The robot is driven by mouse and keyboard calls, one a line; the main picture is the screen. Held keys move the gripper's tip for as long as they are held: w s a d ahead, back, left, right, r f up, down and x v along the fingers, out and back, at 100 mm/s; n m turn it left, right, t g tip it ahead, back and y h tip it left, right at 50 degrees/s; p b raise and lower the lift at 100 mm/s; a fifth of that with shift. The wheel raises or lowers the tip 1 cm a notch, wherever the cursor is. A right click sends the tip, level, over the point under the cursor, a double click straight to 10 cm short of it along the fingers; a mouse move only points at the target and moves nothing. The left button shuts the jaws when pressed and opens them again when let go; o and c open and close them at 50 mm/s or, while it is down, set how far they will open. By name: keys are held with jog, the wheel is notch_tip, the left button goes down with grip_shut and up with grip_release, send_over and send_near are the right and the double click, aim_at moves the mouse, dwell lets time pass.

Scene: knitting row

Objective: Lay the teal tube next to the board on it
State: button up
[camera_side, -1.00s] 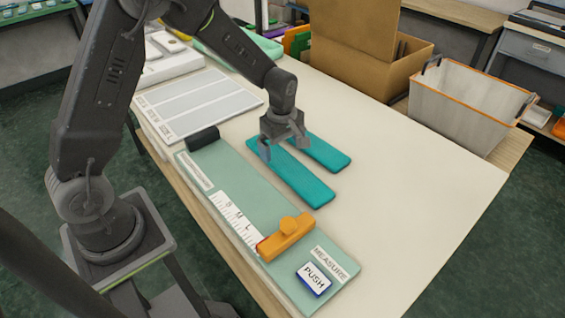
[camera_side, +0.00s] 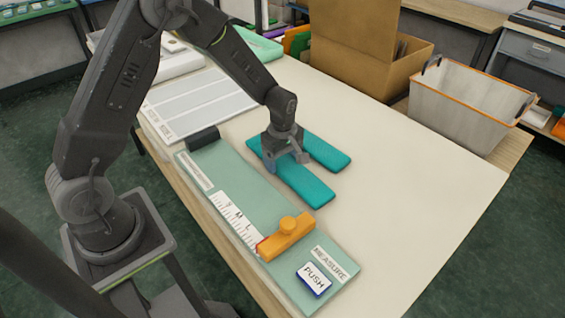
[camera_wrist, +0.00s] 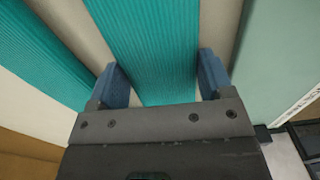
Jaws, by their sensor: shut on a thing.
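Two teal tubes lie flat on the table, side by side. The tube nearer the board (camera_side: 308,188) runs parallel to it, with a strip of bare table between them. My gripper (camera_side: 287,160) is down over this tube and shut on it; in the wrist view the ribbed tube (camera_wrist: 152,45) lies between my two fingers (camera_wrist: 158,78). The other teal tube (camera_side: 328,154) lies just beyond it and also shows at the left of the wrist view (camera_wrist: 38,50). The pale green measuring board (camera_side: 215,180) carries a ruler scale, an orange slider (camera_side: 286,238) and a dark block (camera_side: 202,138) at its far end.
A white PUSH button (camera_side: 314,278) sits at the board's near end. A striped white panel (camera_side: 195,105) lies beyond the board. A cardboard box (camera_side: 390,70) and a grey bin (camera_side: 466,105) stand at the back right. The table's right part is clear.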

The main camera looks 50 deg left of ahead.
jog(key=shift+c, duration=0.8)
jog(key=shift+r, duration=0.15)
jog(key=shift+r, duration=0.3)
jog(key=r, duration=0.3)
jog(key=shift+s+a+r, duration=0.1)
jog(key=shift+a+r, duration=0.3)
jog(key=s+a+r, duration=0.5)
jog(key=a+r, duration=0.1)
jog(key=a, duration=0.3)
jog(key=s+a+r, duration=0.2)
jog(key=s+a, duration=0.1)
jog(key=s, duration=1.1)
send_over(233, 176)
notch_tip(233, 176, down, 7)
jog(key=shift+f, duration=2.05)
